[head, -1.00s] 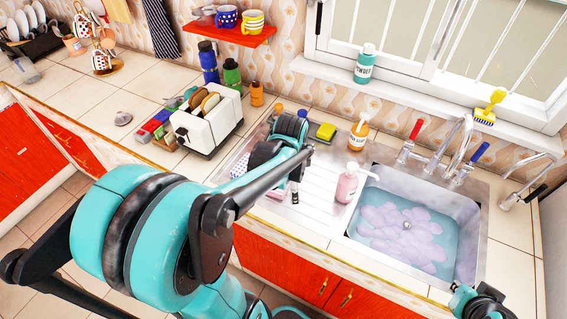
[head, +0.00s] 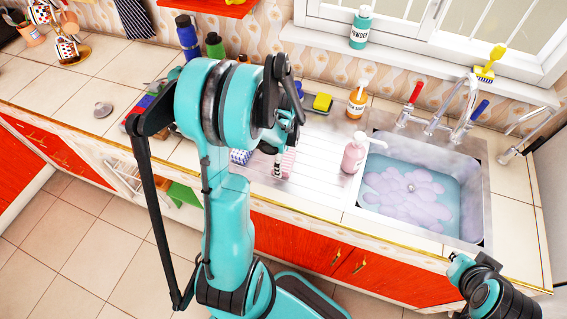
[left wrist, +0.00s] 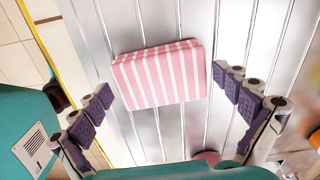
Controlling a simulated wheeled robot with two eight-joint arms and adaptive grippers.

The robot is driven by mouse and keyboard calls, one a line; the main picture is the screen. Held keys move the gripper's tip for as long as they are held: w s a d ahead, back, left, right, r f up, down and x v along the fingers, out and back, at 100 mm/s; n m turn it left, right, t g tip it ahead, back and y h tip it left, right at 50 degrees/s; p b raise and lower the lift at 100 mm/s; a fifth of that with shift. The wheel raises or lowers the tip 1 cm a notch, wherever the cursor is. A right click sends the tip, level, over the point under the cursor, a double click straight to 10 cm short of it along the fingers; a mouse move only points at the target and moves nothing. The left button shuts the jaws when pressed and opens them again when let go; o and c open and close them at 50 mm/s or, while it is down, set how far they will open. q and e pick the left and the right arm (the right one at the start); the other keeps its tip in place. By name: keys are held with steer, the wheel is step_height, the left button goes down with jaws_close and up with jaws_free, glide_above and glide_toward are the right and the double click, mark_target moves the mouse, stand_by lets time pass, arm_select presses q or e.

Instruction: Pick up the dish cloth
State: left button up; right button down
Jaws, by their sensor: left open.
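The dish cloth (left wrist: 162,75) is a pink and white striped folded block lying on the metal draining board. In the head view a pink part of the dish cloth (head: 288,164) shows just right of my left arm; the arm hides much of it. My left gripper (left wrist: 163,88) is open in the left wrist view, its purple-padded fingers spread to either side of the cloth, apart from it. In the head view my left gripper (head: 277,160) is mostly hidden behind its own arm. My right gripper (head: 478,285) is at the lower right; its fingers cannot be made out.
A pink soap bottle (head: 354,153) stands right of the cloth, beside the water-filled sink (head: 470,222). An orange bottle (head: 357,101) and a yellow sponge (head: 322,102) stand behind. The counter's front edge (left wrist: 68,38) is left of the cloth in the wrist view.

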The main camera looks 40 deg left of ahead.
arm_select(q)
steer(key=shift+d+f, duration=0.1)
steer(key=shift+f, duration=0.1)
steer(key=c, duration=0.9)
steer(key=shift+r, duration=0.15)
